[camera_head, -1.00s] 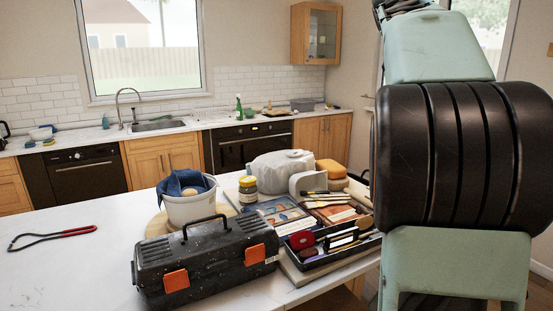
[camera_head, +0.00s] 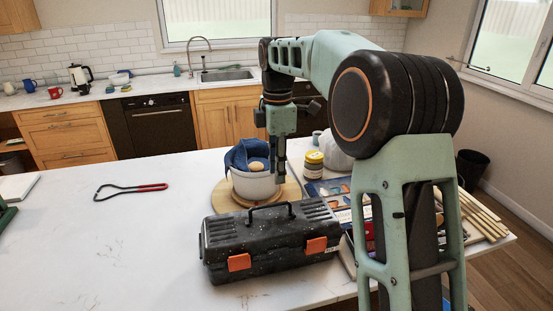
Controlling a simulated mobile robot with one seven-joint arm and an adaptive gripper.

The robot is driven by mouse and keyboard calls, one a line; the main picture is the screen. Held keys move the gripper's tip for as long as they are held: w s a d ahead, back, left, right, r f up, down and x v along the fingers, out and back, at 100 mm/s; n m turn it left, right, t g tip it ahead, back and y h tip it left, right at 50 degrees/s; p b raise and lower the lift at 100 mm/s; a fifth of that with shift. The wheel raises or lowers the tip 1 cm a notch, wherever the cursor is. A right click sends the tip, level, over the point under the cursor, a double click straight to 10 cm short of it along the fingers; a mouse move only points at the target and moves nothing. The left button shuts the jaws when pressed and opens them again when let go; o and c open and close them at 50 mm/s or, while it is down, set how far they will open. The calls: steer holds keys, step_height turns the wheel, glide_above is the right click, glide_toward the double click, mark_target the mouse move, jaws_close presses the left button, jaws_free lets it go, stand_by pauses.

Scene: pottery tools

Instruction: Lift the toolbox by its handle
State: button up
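The toolbox (camera_head: 265,250) is black with pale specks and has two orange latches on its front. It stands shut on the white table, and its black handle (camera_head: 270,214) is raised above the lid. My gripper (camera_head: 281,172) points down behind the handle in the picture, beside the white pot (camera_head: 254,185). It appears above and apart from the handle. Its fingers are seen narrow and dark, so whether they are open or shut is unclear. Nothing is visibly held.
The pot holds a blue cloth and stands on a round wooden board (camera_head: 230,202). A yellow-labelled jar (camera_head: 314,165) is to the right. My arm hides much of the tools at right. A red-handled wire tool (camera_head: 130,189) lies left. The table's left middle is clear.

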steer(key=shift+f, duration=1.2)
step_height(320, 180, down, 5)
steer(key=b, duration=0.5)
steer(key=shift+f+b, duration=0.6)
steer(key=shift+f, duration=0.75)
steer(key=shift+d, duration=0.1)
steer(key=shift+c, duration=0.7)
jaws_close()
